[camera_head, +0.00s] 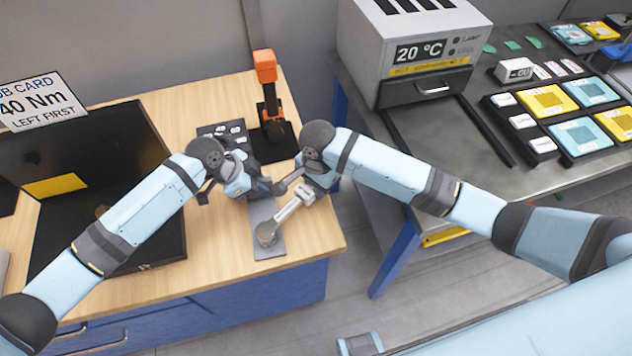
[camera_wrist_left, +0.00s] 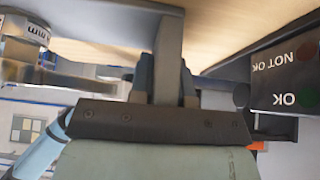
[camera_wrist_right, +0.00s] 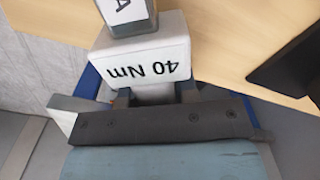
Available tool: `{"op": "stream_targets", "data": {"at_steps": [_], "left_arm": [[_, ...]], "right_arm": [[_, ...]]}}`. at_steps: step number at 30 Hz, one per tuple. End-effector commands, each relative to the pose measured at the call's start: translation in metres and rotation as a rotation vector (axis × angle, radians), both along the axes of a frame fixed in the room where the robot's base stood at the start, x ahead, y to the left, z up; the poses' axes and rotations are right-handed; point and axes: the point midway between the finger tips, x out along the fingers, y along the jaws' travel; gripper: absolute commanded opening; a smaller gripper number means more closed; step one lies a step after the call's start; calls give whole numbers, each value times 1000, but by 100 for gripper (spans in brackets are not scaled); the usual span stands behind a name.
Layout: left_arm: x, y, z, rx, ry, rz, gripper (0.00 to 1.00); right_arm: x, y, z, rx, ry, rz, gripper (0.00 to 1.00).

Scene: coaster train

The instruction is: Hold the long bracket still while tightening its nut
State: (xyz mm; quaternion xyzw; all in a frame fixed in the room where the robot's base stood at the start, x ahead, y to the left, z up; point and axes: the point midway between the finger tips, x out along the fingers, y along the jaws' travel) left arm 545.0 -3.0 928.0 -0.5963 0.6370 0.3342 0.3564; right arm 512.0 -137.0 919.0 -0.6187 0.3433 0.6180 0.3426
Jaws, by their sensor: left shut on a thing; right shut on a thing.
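The long bracket, a grey metal piece (camera_head: 264,211), lies on the wooden bench near its front right corner. My left gripper (camera_head: 266,188) is shut on its upright grey part, which shows between the fingers in the left wrist view (camera_wrist_left: 169,45). A wrench with a pale handle (camera_head: 296,203) reaches down to a round head (camera_head: 267,233) over the near end of the bracket. My right gripper (camera_head: 298,186) is shut on this wrench. Its white block reads "40 Nm" in the right wrist view (camera_wrist_right: 145,62). The nut is hidden, apparently under the wrench head.
An orange tool (camera_head: 266,72) stands on a dark base behind my grippers. A large black tray (camera_head: 160,250) and a job card (camera_head: 38,100) reading "40 Nm, LEFT FIRST" are at left. A box marked OK and NOT OK (camera_wrist_left: 285,75) is near my left gripper. A metal table (camera_head: 450,125) stands right.

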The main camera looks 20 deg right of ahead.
Motion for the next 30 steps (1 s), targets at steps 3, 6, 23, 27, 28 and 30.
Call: {"op": "stream_targets", "data": {"at_steps": [3,6,23,27,28,30], "left_arm": [[0,0,0,-1,1,1,0],[0,0,0,-1,1,1,0],[0,0,0,0,1,1,0],[0,0,0,0,1,1,0],[0,0,0,0,1,1,0],[0,0,0,0,1,1,0]], "right_arm": [[-2,-2,0,-1,1,-15,0],[-3,-2,0,0,0,-23,0],[-6,-4,0,1,0,-42,0],[-9,-5,0,1,0,-59,0],[-9,-5,0,1,0,-63,0],[-10,-6,0,0,0,-72,0]]}}
